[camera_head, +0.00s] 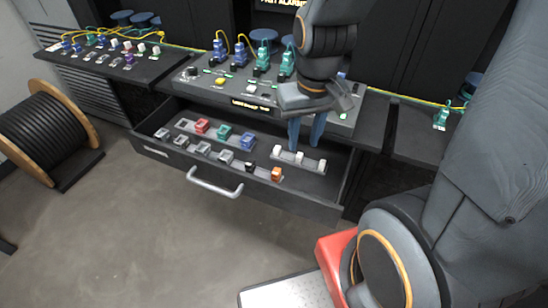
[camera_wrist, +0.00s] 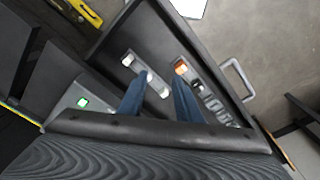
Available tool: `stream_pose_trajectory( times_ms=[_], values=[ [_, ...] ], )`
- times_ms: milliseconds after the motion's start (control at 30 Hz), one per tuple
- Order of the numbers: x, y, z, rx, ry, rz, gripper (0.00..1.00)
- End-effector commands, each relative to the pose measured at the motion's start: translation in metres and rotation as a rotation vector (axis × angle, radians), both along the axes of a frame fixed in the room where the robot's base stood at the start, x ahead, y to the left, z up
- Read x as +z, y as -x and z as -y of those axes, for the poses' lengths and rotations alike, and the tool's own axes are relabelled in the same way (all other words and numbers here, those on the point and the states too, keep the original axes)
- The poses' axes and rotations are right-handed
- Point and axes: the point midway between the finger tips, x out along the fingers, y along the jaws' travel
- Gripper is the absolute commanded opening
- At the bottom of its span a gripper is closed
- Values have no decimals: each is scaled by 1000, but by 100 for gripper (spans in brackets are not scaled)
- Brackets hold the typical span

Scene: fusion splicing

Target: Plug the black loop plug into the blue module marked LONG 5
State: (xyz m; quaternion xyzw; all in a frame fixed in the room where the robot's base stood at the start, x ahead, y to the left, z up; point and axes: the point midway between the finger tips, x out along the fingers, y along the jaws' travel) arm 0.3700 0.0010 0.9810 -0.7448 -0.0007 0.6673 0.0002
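The small black piece (camera_head: 249,167) in the open drawer looks like the black loop plug. It sits in the front row, left of an orange piece (camera_head: 276,174), and also shows in the wrist view (camera_wrist: 197,86). Two blue modules (camera_head: 220,49) (camera_head: 240,54) with yellow cables stand on the bench panel; I cannot read a LONG 5 mark. My gripper (camera_head: 306,144) is above the drawer's right part, over a rack of white pieces (camera_head: 300,160). Its two blue fingers are apart with nothing between them, as the wrist view also shows (camera_wrist: 160,84).
The open drawer (camera_head: 160,153) also holds red, green, blue and grey pieces in rows. Green modules (camera_head: 262,60) stand beside the blue ones. A left side panel (camera_head: 115,60) carries more cabled connectors. A black cable reel (camera_head: 45,125) stands on the floor at left.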

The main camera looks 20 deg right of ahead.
Motion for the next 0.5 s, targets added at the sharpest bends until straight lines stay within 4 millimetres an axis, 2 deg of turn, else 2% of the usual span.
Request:
stream_pose_trajectory(
  times_ms=[333, 367, 400, 500],
  values=[
    [0, 0, 0, 0, 0, 0, 31],
    [0, 0, 0, 0, 0, 0, 33],
    [0, 0, 0, 2, 0, 0, 40],
    [1, -4, -4, 31, 2, -4, 41]
  ],
)
